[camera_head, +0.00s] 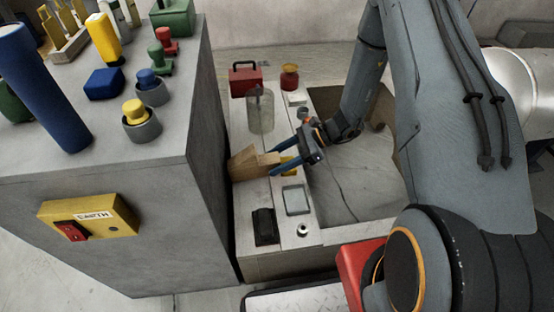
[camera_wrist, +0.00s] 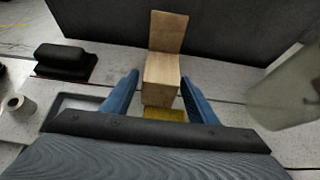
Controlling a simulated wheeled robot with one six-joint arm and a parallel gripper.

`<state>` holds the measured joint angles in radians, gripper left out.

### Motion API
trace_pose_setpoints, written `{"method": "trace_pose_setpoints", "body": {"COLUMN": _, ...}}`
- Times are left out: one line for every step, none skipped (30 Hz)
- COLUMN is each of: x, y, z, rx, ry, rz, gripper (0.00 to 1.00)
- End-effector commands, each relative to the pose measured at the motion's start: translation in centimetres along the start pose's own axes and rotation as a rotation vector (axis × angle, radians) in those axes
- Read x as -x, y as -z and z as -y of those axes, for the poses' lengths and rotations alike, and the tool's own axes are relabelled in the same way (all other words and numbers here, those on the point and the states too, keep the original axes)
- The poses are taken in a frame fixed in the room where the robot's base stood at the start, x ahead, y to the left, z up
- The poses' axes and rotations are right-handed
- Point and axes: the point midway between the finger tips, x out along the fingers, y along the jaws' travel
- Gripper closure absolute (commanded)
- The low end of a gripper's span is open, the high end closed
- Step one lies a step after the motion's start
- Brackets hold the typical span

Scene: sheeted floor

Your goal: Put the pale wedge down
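The pale wedge (camera_head: 246,163) is a light wooden piece beside the grey cabinet's side, low on the bench. It also shows in the wrist view (camera_wrist: 164,72), with a taller thin part behind a blocky near part. My gripper (camera_head: 279,157) has its two blue fingers apart, pointing at the wedge. In the wrist view the near part of the wedge lies between the fingertips, with a gap on the left and little or none on the right. Whether its underside rests on the bench is hard to tell. A yellow piece (camera_wrist: 164,114) shows just below the wedge.
A clear cylinder (camera_head: 260,111) stands behind the wedge. A red box (camera_head: 245,80) and a red-yellow jar (camera_head: 290,77) are further back. A black block (camera_head: 265,226), a grey tray (camera_head: 296,200) and a metal ring (camera_head: 303,230) lie in front. The grey cabinet (camera_head: 110,220) bounds the left.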

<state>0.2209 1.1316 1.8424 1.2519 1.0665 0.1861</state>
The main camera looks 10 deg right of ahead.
Motion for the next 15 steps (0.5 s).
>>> {"method": "trace_pose_setpoints", "body": {"x": 0.0, "y": 0.0, "z": 0.0, "rx": 0.0, "ry": 0.0, "rz": 0.0, "gripper": 0.42}}
{"method": "trace_pose_setpoints", "body": {"x": 0.0, "y": 0.0, "z": 0.0, "rx": 0.0, "ry": 0.0, "rz": 0.0, "gripper": 0.42}}
{"method": "trace_pose_setpoints", "body": {"x": 0.0, "y": 0.0, "z": 0.0, "rx": 0.0, "ry": 0.0, "rz": 0.0, "gripper": 0.42}}
{"method": "trace_pose_setpoints", "body": {"x": 0.0, "y": 0.0, "z": 0.0, "rx": 0.0, "ry": 0.0, "rz": 0.0, "gripper": 0.42}}
{"method": "trace_pose_setpoints", "body": {"x": 0.0, "y": 0.0, "z": 0.0, "rx": 0.0, "ry": 0.0, "rz": 0.0, "gripper": 0.42}}
{"method": "trace_pose_setpoints", "body": {"x": 0.0, "y": 0.0, "z": 0.0, "rx": 0.0, "ry": 0.0, "rz": 0.0, "gripper": 0.42}}
{"method": "trace_pose_setpoints", "body": {"x": 0.0, "y": 0.0, "z": 0.0, "rx": 0.0, "ry": 0.0, "rz": 0.0, "gripper": 0.42}}
{"method": "trace_pose_setpoints", "body": {"x": 0.0, "y": 0.0, "z": 0.0, "rx": 0.0, "ry": 0.0, "rz": 0.0, "gripper": 0.42}}
{"method": "trace_pose_setpoints", "body": {"x": 0.1, "y": -0.1, "z": 0.0, "rx": 0.0, "ry": 0.0, "rz": 0.0, "gripper": 0.42}}
{"method": "trace_pose_setpoints", "body": {"x": 0.1, "y": -0.2, "z": 0.0, "rx": 0.0, "ry": 0.0, "rz": 0.0, "gripper": 0.42}}
{"method": "trace_pose_setpoints", "body": {"x": 0.2, "y": -0.3, "z": 0.0, "rx": 0.0, "ry": 0.0, "rz": 0.0, "gripper": 0.42}}
{"method": "trace_pose_setpoints", "body": {"x": 0.4, "y": -0.6, "z": 0.0, "rx": 0.001, "ry": 0.001, "rz": 0.0, "gripper": 0.42}}
{"method": "trace_pose_setpoints", "body": {"x": 0.6, "y": -0.9, "z": 0.0, "rx": 0.001, "ry": 0.001, "rz": 0.0, "gripper": 0.42}}
{"method": "trace_pose_setpoints", "body": {"x": 0.9, "y": -0.9, "z": 0.1, "rx": 0.0, "ry": 0.003, "rz": 0.0, "gripper": 0.42}}
{"method": "trace_pose_setpoints", "body": {"x": 1.6, "y": -0.9, "z": 0.1, "rx": 0.0, "ry": 0.004, "rz": 0.0, "gripper": 0.42}}
